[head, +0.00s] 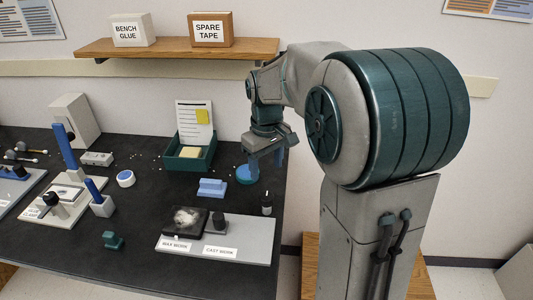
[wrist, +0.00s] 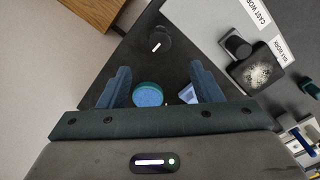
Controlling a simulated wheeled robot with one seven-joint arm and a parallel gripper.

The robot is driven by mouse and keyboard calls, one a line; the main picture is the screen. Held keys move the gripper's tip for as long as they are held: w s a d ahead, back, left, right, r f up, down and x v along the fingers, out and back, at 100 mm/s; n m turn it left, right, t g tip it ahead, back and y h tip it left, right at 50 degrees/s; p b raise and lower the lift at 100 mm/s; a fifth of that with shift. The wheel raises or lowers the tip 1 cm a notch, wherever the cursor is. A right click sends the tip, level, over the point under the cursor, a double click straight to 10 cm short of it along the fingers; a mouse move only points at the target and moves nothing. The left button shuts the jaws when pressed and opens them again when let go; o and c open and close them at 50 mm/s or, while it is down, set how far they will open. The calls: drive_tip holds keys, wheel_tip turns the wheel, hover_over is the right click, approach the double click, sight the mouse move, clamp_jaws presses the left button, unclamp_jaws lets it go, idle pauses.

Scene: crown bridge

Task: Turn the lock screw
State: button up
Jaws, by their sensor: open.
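My gripper (head: 271,158) is open and empty above the right end of the dark bench. In the wrist view its two fingers (wrist: 162,80) stand wide apart. A round blue-topped teal pot (wrist: 148,94) shows below and between them; it is partly hidden behind the gripper body, and also shows in the head view (head: 246,175). No part is labelled as the lock screw. A black knob (head: 51,198) on the pale stand at the left is one screw-like part, but I cannot tell whether it is the lock screw.
A small black bottle (head: 267,204) stands near the bench's right edge. A pale tray (head: 260,243) labelled wax work and cast work lies in front. A blue block (head: 212,188), a green box (head: 190,158) and a blue upright post (head: 65,146) stand farther left.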

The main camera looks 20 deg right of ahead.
drive_tip(key=shift+r, duration=1.6)
drive_tip(key=s+m+t+p, duration=0.2)
drive_tip(key=s+m+p, duration=0.1)
drive_tip(key=s, duration=1.5)
drive_tip(key=shift+a+r+m+t+p, duration=0.15)
drive_tip(key=shift+a+m+t+p, duration=0.2)
drive_tip(key=shift+m, duration=0.55)
